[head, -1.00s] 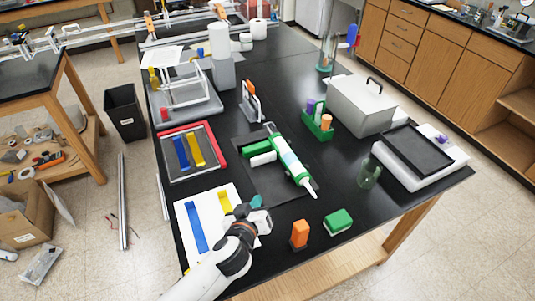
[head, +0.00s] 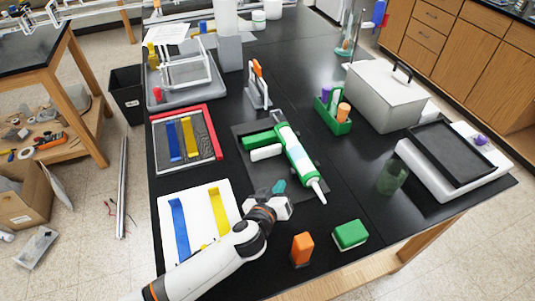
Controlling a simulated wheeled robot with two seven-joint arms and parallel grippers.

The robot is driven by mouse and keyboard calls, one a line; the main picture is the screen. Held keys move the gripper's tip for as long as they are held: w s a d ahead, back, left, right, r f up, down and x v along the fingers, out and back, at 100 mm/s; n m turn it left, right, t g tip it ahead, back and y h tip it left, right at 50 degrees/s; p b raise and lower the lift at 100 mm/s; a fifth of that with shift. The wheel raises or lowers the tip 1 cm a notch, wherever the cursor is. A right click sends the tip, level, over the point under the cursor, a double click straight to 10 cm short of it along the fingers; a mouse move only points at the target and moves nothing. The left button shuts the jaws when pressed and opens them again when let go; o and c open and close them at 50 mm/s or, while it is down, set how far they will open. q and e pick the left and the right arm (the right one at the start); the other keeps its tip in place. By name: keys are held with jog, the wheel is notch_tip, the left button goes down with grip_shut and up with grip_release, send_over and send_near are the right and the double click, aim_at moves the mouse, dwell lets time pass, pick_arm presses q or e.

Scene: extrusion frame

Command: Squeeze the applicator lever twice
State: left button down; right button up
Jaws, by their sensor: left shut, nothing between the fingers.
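The applicator (head: 299,160) is a green and white tube with a pale nozzle that points toward the front of the table. It lies on a dark mat (head: 247,182). A green bar (head: 258,139) and a white bar (head: 266,152) stick out from its left side; I cannot tell for sure which is the lever. My left gripper (head: 278,189) has teal fingertips, is shut and empty, and is just left of the nozzle, apart from the bars. My right gripper is not in view.
A white board (head: 200,206) with blue and yellow strips lies left of my arm. An orange block (head: 302,248) and a green block (head: 350,234) stand at the front. A green caddy (head: 332,118) and a clear green cup (head: 392,175) are to the right.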

aim_at(265, 154)
pick_arm(q)
jog(key=w+a, duration=0.1)
jog(key=w, duration=0.1)
jog(key=w+a, duration=0.1)
jog(key=w, duration=0.3)
jog(key=shift+w+a, duration=0.65)
jog(key=shift+w, duration=0.4)
jog(key=shift+w+b, duration=0.1)
jog(key=shift+b, duration=0.2)
dwell(1.0)
jog(key=shift+w+a, duration=0.15)
jog(key=shift+w, duration=0.1)
jog(key=shift+w+a+r, duration=0.1)
jog(key=shift+w+a, duration=0.2)
jog(key=shift+w, duration=0.3)
jog(key=shift+w+a+r, duration=0.1)
jog(key=shift+w+a, duration=0.15)
jog(key=shift+w, duration=0.35)
dwell(1.7)
jog(key=shift+s+d+f, duration=0.1)
jog(key=shift+s+d, duration=0.2)
jog(key=shift+s, duration=0.5)
jog(key=shift+s+d+f, duration=0.1)
jog(key=shift+s+d, duration=0.2)
jog(key=shift+s, duration=0.45)
